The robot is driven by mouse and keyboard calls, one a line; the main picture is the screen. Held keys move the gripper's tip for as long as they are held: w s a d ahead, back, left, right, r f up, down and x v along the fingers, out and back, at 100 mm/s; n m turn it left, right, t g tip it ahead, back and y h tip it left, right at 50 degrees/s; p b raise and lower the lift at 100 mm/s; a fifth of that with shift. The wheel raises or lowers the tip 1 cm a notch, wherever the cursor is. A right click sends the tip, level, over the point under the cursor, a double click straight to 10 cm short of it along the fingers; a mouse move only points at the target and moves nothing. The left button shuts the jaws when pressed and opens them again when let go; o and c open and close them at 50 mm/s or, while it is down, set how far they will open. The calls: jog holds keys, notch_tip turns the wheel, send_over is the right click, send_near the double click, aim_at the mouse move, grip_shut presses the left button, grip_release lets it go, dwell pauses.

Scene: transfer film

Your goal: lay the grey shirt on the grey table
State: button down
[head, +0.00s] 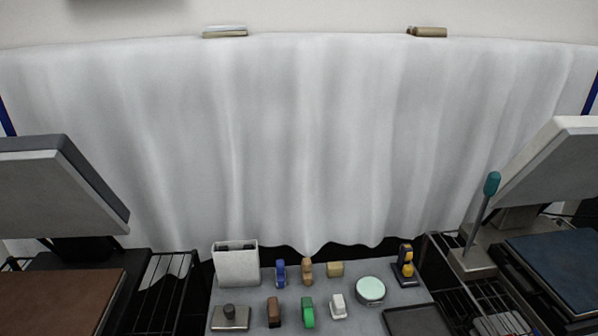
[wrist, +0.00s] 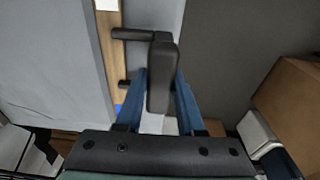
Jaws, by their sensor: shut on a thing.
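My gripper (wrist: 160,78) shows only in the wrist view. Its two blue fingers are shut on a dark upright grip (wrist: 162,82), which has a dark bar at its upper end reaching left. I cannot tell what the grip belongs to. A small grey table (head: 254,318) stands at the bottom middle of the head view, with small items on it. I cannot make out a grey shirt in either view.
In the head view, a press with a brown pad (head: 65,300) stands left and one with a dark blue pad (head: 560,265) and a teal-knobbed lever (head: 491,185) stands right. A white curtain (head: 300,140) hangs behind. A cardboard box (wrist: 290,100) shows at right in the wrist view.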

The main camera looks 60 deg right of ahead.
jog(key=shift+c, duration=2.3)
grip_release()
jog(key=r, duration=0.4)
jog(key=s+r, duration=0.1)
jog(key=r, duration=0.3)
jog(key=d+r, duration=0.1)
jog(key=r, duration=0.4)
jog(key=shift+s, duration=0.15)
